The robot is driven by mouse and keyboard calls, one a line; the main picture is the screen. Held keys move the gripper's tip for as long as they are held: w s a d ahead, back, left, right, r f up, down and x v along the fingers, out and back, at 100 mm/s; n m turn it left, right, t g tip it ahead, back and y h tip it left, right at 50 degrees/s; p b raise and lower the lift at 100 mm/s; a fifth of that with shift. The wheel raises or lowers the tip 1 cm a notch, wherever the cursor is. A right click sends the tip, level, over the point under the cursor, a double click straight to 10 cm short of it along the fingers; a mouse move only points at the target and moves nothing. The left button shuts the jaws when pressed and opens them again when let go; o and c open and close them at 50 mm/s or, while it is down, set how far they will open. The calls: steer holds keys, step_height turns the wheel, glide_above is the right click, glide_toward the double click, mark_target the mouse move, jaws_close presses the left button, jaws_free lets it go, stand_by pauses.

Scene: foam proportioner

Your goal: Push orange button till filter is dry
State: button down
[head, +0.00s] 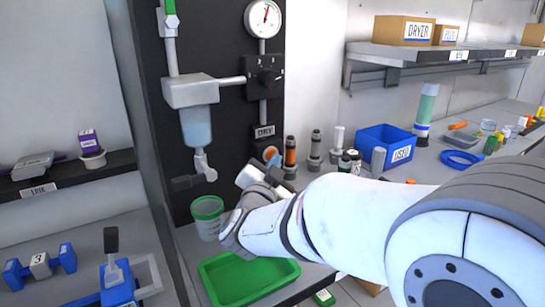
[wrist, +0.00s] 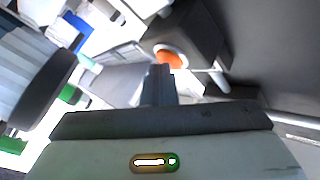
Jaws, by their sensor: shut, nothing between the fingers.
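The orange button (head: 270,153) sits on the dark panel, low on its right side, below a small label. In the wrist view the orange button (wrist: 170,58) shows with a pale ring around it, just beyond my fingertips. My gripper (wrist: 158,72) is shut and empty, its fingers together and pointing toward the button. I cannot tell whether the tips touch it. In the head view my wrist covers the area just below the button. The filter unit with a translucent blue bowl (head: 196,127) hangs on the panel to the left.
A pressure gauge (head: 264,18) and a dark regulator (head: 264,76) are above the button. A green-rimmed cup (head: 207,217) stands below the filter, behind a green tray (head: 245,279). Bottles (head: 290,152) and a blue bin (head: 385,146) stand to the right.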

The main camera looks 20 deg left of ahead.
steer(key=shift+s, duration=0.1)
steer(key=shift+s+d+b, duration=0.35)
steer(key=shift+s+d, duration=0.1)
steer(key=shift+d, duration=0.2)
steer(key=shift+s+d+b, duration=0.7)
steer(key=shift+s+d, duration=0.95)
steer(key=shift+d, duration=0.25)
